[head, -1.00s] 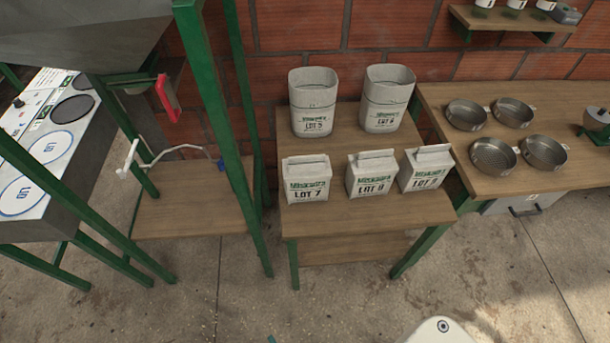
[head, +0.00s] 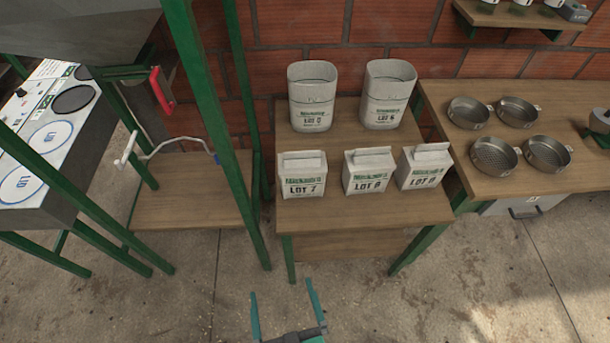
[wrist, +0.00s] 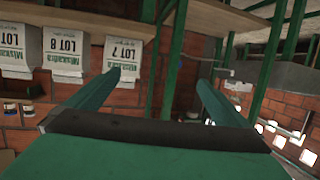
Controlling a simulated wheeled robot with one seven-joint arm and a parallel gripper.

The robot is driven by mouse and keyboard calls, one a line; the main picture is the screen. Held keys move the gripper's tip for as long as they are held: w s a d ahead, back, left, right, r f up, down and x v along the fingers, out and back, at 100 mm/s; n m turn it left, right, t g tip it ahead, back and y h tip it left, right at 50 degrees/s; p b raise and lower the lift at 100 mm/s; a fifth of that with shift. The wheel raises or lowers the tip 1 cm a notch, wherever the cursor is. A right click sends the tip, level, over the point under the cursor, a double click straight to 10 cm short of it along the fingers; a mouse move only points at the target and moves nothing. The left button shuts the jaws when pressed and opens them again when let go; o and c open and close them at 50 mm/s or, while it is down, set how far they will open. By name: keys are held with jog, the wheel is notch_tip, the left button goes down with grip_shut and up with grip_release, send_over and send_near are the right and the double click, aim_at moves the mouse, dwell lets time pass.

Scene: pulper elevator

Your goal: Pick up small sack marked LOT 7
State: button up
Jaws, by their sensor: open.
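The small sack marked LOT 7 (head: 303,175) is white with green and black print and a folded top. It stands upright at the front left of the wooden bench (head: 340,216). My gripper (head: 283,296) is at the bottom of the head view, in front of the bench and apart from the sack. Its two teal fingers are spread with nothing between them; they also show in the wrist view (wrist: 158,80).
Two similar small sacks (head: 369,171) (head: 424,166) stand to the right of LOT 7. Two taller open sacks (head: 312,97) (head: 388,95) stand behind. A green post (head: 218,135) rises left of the bench. Metal pans (head: 494,156) sit on the right-hand table.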

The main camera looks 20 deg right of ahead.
jog(key=w+d, duration=0.3)
jog(key=w, duration=0.6)
jog(key=m+g+h, duration=0.2)
send_near(301, 155)
jog(key=a+x, duration=0.1)
jog(key=x, duration=0.5)
jog(key=d+x, duration=0.1)
jog(key=x, duration=0.1)
jog(key=shift+w+d, duration=0.1)
jog(key=shift+w, duration=0.05)
jog(key=x, duration=0.6)
jog(key=shift+d, duration=0.1)
jog(key=shift+f, duration=0.1)
jog(key=shift+d, duration=0.15)
jog(key=c, duration=1.9)
jog(key=shift+c, duration=0.4)
